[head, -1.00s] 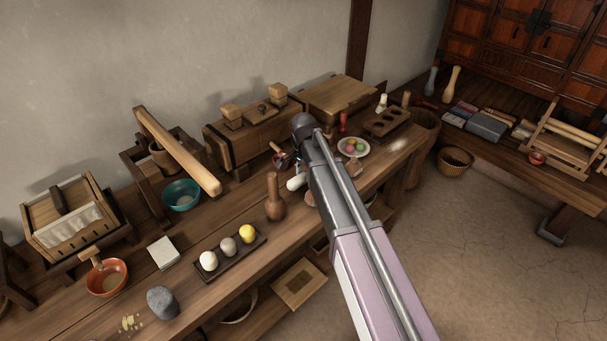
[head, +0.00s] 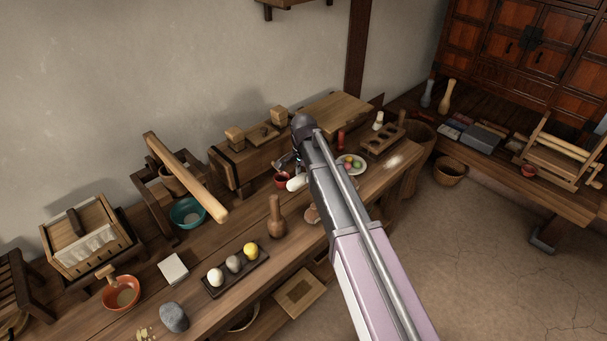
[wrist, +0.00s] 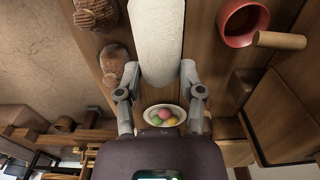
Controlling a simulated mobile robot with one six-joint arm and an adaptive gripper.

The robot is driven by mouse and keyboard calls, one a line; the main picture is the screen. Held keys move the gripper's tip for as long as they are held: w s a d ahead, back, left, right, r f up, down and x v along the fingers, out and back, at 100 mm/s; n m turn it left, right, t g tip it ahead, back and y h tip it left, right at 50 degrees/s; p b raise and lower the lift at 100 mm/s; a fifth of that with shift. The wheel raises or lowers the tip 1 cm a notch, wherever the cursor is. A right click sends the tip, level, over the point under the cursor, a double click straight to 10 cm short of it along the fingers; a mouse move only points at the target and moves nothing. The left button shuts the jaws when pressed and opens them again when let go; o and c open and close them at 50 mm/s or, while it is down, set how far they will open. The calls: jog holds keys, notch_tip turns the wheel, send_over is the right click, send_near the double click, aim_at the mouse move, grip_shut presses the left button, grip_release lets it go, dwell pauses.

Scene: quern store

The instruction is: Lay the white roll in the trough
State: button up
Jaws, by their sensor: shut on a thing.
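The white roll (wrist: 156,42) is between the two fingers of my gripper (wrist: 160,82) in the wrist view, held at its near end. The roll's far end runs out of the top of that view. In the head view the roll (head: 297,183) shows as a short white piece beside my gripper (head: 290,163), mostly hidden by my arm. It appears over the long workbench, close to a small red bowl (head: 281,181). I cannot tell which of the wooden containers is the trough.
A wooden pestle (head: 276,218) and a dark tray (head: 241,274) with white, grey and yellow balls stand in front. A plate of coloured balls (head: 350,170) and a wooden block with hollows (head: 383,138) lie beyond my arm.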

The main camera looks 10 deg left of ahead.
aim_at(303, 175)
jog(key=shift+r, duration=0.25)
dwell(0.6)
notch_tip(303, 175, up, 8)
jog(key=p, duration=0.8)
jog(key=shift+f, duration=0.1)
jog(key=shift+s+f, duration=0.1)
